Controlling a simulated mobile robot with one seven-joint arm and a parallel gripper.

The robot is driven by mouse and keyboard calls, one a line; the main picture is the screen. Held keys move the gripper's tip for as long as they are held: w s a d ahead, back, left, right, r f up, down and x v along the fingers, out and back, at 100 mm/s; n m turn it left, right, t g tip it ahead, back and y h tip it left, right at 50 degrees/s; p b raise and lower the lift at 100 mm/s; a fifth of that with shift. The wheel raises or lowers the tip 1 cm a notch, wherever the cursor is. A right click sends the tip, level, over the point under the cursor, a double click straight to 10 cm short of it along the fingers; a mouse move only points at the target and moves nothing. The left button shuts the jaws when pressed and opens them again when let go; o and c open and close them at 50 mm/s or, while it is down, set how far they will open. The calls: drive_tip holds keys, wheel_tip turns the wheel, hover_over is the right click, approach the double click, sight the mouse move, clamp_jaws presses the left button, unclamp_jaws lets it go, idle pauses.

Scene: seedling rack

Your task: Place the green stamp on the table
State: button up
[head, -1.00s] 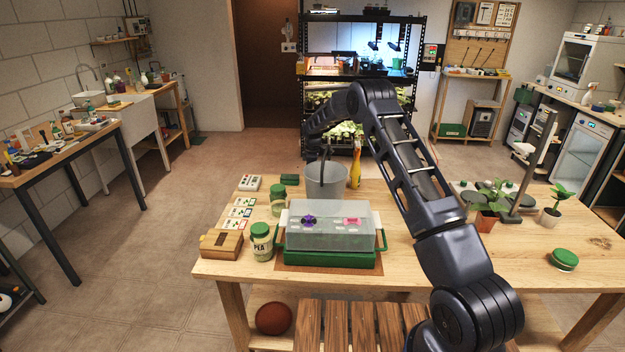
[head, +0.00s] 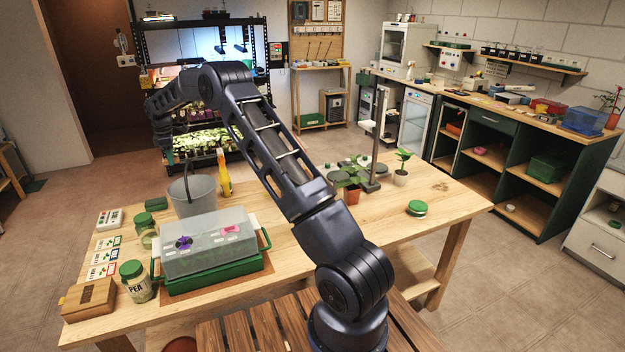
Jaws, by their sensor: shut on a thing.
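My gripper (head: 166,153) hangs at the far end of my arm, at the upper left of the head view. It points down, just above and left of the grey bucket in the picture. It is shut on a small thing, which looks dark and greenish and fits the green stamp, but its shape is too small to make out. The wooden table (head: 300,226) spans the middle of the view. A dark green block (head: 157,204) and a round green-topped tin (head: 418,208) stand on it, apart from my gripper.
A clear-lidded propagator (head: 208,245), pea jar (head: 137,281), wooden box (head: 90,298) and seed cards fill the left. Potted plants (head: 352,195) stand behind my arm. Table wood around the tin is bare.

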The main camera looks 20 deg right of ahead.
drive_tip(key=r, duration=0.3)
drive_tip(key=d+r, duration=0.1)
drive_tip(key=r, duration=0.1)
drive_tip(key=shift+w+r, duration=0.1)
drive_tip(key=shift+r, duration=0.1)
drive_tip(key=s+d+m, duration=0.2)
drive_tip(key=d+m, duration=0.2)
drive_tip(key=d, duration=2)
drive_tip(key=s+d+m, duration=0.2)
drive_tip(key=d+m, duration=0.3)
drive_tip(key=d, duration=1.9)
drive_tip(key=m, duration=0.9)
hover_over(381, 203)
wheel_tip(381, 203, down, 20)
drive_tip(key=shift+f, duration=2.6)
